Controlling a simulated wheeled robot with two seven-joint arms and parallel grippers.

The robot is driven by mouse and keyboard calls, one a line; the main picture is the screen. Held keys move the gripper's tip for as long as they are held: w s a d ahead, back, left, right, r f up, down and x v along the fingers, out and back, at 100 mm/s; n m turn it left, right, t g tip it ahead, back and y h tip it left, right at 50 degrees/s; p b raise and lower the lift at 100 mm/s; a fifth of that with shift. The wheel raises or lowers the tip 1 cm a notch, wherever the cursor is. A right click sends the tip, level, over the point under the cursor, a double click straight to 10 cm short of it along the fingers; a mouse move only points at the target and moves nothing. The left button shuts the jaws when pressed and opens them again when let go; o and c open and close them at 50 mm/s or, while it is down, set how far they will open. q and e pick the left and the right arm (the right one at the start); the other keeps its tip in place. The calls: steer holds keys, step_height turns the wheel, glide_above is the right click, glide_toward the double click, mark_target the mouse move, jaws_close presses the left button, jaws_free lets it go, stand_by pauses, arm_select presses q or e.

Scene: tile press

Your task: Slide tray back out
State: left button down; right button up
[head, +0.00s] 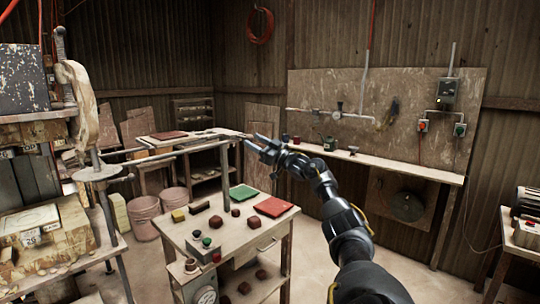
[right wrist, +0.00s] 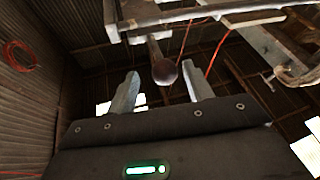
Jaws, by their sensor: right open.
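The tray (head: 195,137) looks like a flat pale frame with a dark red tile (head: 168,135) near its left end. It lies on thin rails to the right of the press (head: 88,105). My right gripper (head: 254,143) is open at the right end of the rails. In the right wrist view, a dark round knob (right wrist: 165,72) on a short rod sits between or just beyond the open fingers (right wrist: 160,88); whether they touch is unclear. The rod leads to a pale frame (right wrist: 195,14) overhead. My left gripper is out of view.
A wooden work table (head: 225,235) stands below, with a green tile (head: 243,193), a red tile (head: 273,207), several brown lumps and push buttons. Pink buckets (head: 143,215) stand behind it. A wall bench (head: 385,165) runs along the right.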

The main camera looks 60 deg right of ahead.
steer(key=b+v, duration=0.4)
steer(key=v, duration=0.4)
steer(key=shift+s, duration=0.15)
stand_by(0.4)
